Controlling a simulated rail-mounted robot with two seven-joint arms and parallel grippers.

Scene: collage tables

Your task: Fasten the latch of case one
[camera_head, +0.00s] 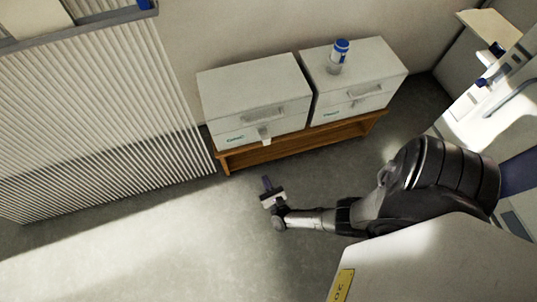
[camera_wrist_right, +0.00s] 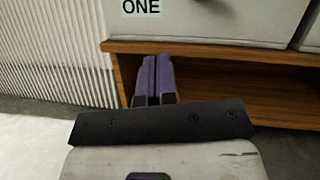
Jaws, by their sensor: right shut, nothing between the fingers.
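Case one (camera_head: 254,91) is a pale grey box with a handle on its front, standing on the left of a low wooden bench (camera_head: 240,158). Its latch (camera_head: 264,136) is a small pale tab low on the front, right of the label; its exact position is too small to tell. In the right wrist view the lower front of case one (camera_wrist_right: 215,20) shows with the label "ONE" (camera_wrist_right: 141,7), but the latch is out of view. My right gripper (camera_head: 266,180) has purple fingers, shut and empty, in front of and below the case; it also shows in the wrist view (camera_wrist_right: 154,60).
A second similar case (camera_head: 352,62) stands close on the right, with a blue-capped bottle (camera_head: 338,55) on top. A ribbed radiator (camera_head: 95,110) is at the left. The bench has an open shelf (camera_wrist_right: 225,85). Floor before the bench is clear.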

